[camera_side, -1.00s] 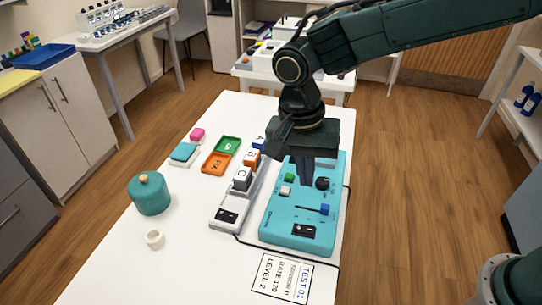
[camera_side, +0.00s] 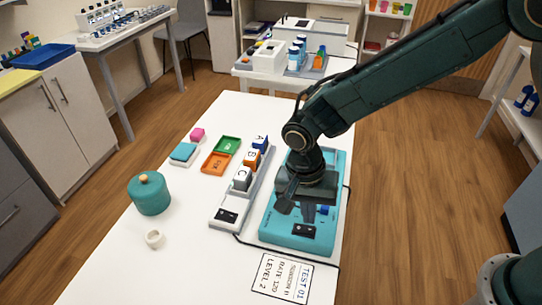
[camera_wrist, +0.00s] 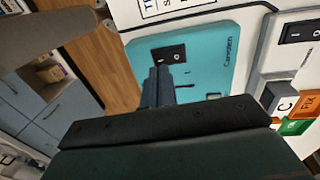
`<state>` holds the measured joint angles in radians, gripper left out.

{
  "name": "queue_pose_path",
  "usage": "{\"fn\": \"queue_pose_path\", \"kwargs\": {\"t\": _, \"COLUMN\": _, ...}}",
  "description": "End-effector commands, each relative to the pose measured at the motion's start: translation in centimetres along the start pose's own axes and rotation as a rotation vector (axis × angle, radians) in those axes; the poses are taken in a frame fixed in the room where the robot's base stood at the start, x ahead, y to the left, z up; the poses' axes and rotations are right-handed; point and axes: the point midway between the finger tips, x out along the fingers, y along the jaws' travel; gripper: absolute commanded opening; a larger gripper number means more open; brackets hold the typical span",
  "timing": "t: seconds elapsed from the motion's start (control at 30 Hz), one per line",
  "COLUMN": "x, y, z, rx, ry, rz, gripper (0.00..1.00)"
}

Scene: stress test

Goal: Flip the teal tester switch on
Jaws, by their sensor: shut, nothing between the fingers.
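The teal tester (camera_side: 277,226) lies flat on the white table, and part of its face shows in the wrist view (camera_wrist: 215,48). Its black rocker switch (camera_side: 303,230) is at the near end, and it also shows in the wrist view (camera_wrist: 168,54) with white marks. I cannot tell which side is pressed. My gripper (camera_side: 308,211) is shut and empty, pointing down over the tester just behind the switch. In the wrist view its fingers (camera_wrist: 157,84) overlap the tester near the switch. My gripper and arm hide the tester's middle, including most knobs and the slider.
A white unit (camera_side: 227,216) with its own black switch and blocks A, B, C stands left of the tester. A printed card (camera_side: 282,276) lies in front. A teal pot (camera_side: 149,194), a white ring (camera_side: 154,239) and small trays are further left. A cable runs around the tester.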

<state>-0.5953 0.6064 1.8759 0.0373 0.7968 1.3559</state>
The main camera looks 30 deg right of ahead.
Motion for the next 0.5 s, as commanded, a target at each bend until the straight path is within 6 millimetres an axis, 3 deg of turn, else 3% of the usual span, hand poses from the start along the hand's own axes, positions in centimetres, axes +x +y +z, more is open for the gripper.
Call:
{"fn": "queue_pose_path", "kwargs": {"t": 0.2, "x": 2.2, "y": 0.0, "z": 0.0, "rx": 0.000, "ry": 0.000, "rz": 0.001, "gripper": 0.00}}
{"fn": "queue_pose_path", "kwargs": {"t": 0.5, "x": 2.9, "y": 0.0, "z": 0.0, "rx": 0.000, "ry": 0.000, "rz": -0.001, "gripper": 0.00}}
